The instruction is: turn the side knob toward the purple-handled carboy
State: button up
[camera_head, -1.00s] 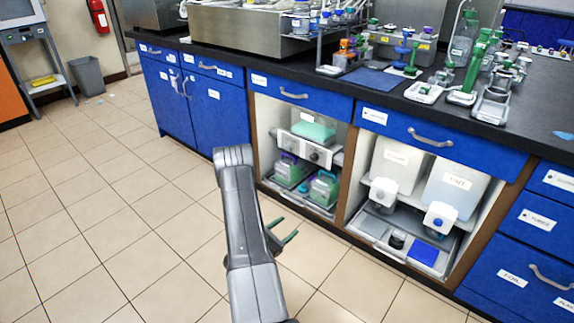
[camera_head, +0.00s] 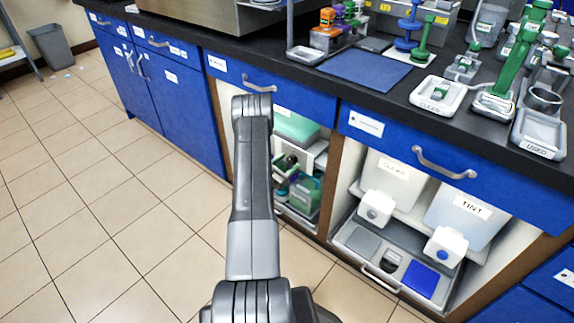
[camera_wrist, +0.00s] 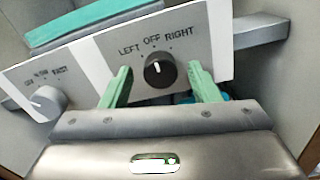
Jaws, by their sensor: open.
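In the wrist view a black round knob (camera_wrist: 159,70) sits on a light panel marked LEFT, OFF and RIGHT. Its pale mark seems to point up, toward OFF. My gripper (camera_wrist: 160,72) is open, with one green finger on each side of this knob; I cannot tell whether they touch it. A second, light grey knob (camera_wrist: 46,102) sits on the panel to the left, with small blurred labels. In the head view my arm partly hides the open cabinet bay. A green carboy (camera_head: 306,194) stands low there; a bit of purple shows to its left, and the purple-handled carboy is mostly hidden.
A teal slab (camera_head: 297,127) lies on top of the knob unit. The bay's wooden side walls and a shelf bar (camera_wrist: 262,30) are close around my gripper.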

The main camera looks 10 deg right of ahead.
jog(key=c, duration=1)
jog(key=shift+n+b, duration=0.3)
jog(key=shift+n, duration=0.1)
jog(key=n+b, duration=0.1)
jog(key=n, duration=0.2)
jog(key=shift+n+b, duration=0.3)
jog(key=n, duration=0.4)
jog(key=shift+b, duration=0.4)
jog(key=shift+n, duration=0.4)
jog(key=o, duration=1)
jog(key=shift+w, duration=0.1)
